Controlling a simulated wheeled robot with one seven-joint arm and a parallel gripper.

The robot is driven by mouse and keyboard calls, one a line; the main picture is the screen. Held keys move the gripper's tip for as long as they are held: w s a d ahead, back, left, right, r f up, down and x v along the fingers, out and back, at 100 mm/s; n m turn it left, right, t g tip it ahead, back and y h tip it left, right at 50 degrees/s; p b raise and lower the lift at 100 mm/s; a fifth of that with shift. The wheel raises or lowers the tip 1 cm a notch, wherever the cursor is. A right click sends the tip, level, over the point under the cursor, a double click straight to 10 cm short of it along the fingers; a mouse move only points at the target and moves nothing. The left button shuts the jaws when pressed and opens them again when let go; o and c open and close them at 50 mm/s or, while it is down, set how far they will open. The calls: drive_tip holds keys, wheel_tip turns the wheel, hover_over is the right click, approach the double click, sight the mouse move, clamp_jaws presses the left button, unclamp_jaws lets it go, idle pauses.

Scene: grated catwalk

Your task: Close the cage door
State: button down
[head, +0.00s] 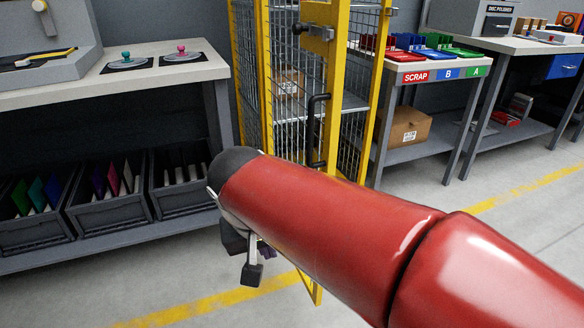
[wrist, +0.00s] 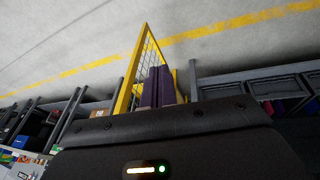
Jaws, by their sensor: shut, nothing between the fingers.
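The cage door (head: 335,70) is a tall yellow frame with wire mesh. It stands open, swung out from the yellow cage (head: 247,60) toward me. It carries a latch block (head: 318,32) near the top and a black handle (head: 313,125). My red arm hides much of its lower part; its bottom corner shows below the arm. In the wrist view the door's yellow frame (wrist: 131,72) rises beside and behind my gripper (wrist: 158,72), whose two dark purple fingers are together and empty. I cannot tell whether they touch the door. In the head view the fingers are mostly hidden.
A workbench (head: 150,75) with dark bins (head: 107,195) below stands at left. A bench with coloured trays (head: 405,52) and a cardboard box (head: 403,127) stands right of the cage. Open grey floor (head: 480,240) with a yellow line lies in front.

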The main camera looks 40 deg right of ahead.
drive_tip(key=w+d+m+g+h+b, duration=0.2)
drive_tip(key=w+d+m+g+h, duration=0.1)
drive_tip(key=w+d+m, duration=0.15)
drive_tip(key=m+g+h+b, duration=0.3)
drive_tip(key=m+h+b, duration=0.2)
drive_tip(key=m+h, duration=0.7)
approach(319, 156)
drive_tip(key=d, duration=0.4)
drive_tip(key=s+d, duration=0.1)
drive_tip(key=d, duration=0.1)
drive_tip(key=shift+s+d+r+p, duration=0.15)
drive_tip(key=shift+r+p, duration=0.1)
drive_tip(key=shift+p, duration=0.05)
drive_tip(key=shift+d, duration=0.2)
